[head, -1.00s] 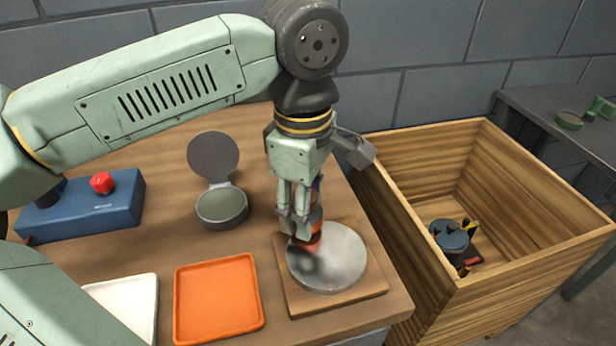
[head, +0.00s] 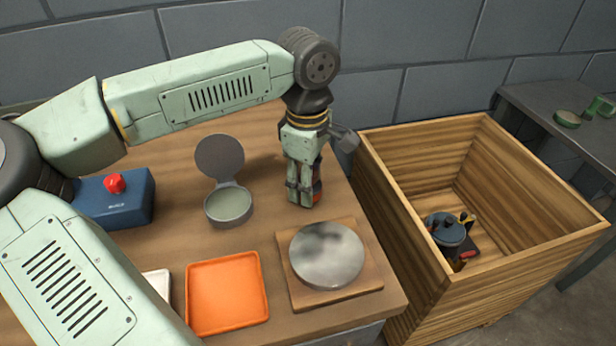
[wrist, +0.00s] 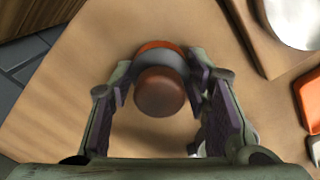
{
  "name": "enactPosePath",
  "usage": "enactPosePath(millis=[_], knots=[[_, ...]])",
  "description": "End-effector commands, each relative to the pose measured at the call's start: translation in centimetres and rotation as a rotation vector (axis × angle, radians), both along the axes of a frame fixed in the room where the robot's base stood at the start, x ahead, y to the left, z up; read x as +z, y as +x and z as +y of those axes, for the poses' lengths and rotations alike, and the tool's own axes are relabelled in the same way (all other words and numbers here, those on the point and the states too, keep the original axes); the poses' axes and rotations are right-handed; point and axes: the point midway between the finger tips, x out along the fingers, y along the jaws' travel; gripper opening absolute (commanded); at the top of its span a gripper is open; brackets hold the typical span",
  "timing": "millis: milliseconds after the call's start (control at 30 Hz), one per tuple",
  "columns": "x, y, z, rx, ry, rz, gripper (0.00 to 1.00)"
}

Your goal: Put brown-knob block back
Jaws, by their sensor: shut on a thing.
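My gripper (head: 303,196) is shut on the brown-knob block (wrist: 160,92). In the wrist view, the round brown knob sits between the fingers (wrist: 160,95), with a dark grey and orange body behind it. In the head view the fingers hide most of the block; a dark and orange strip (head: 317,188) shows at their right. The gripper points down over the tabletop, behind the silver disc and right of the open round casing. I cannot tell whether the block touches the table.
A grey round casing (head: 228,207) stands with its lid (head: 219,156) raised. The silver disc (head: 326,252) lies on a wooden board (head: 375,280). An orange tray (head: 228,300), a white tray (head: 158,283) and a blue red-button box (head: 115,203) are leftward. A deep wooden crate (head: 520,275) stands right.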

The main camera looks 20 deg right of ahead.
Motion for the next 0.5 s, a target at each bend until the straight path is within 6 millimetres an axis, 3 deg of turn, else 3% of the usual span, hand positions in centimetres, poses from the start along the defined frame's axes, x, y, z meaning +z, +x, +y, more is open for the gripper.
enactPosePath(millis=[200,233,500], knots=[[-0.50,0.00,0.00,0.001,0.000,0.000,0.09],[-0.39,-0.01,0.01,0.000,0.000,0.000,0.45],[-0.32,-0.02,0.00,0.000,-0.001,0.001,0.63]])
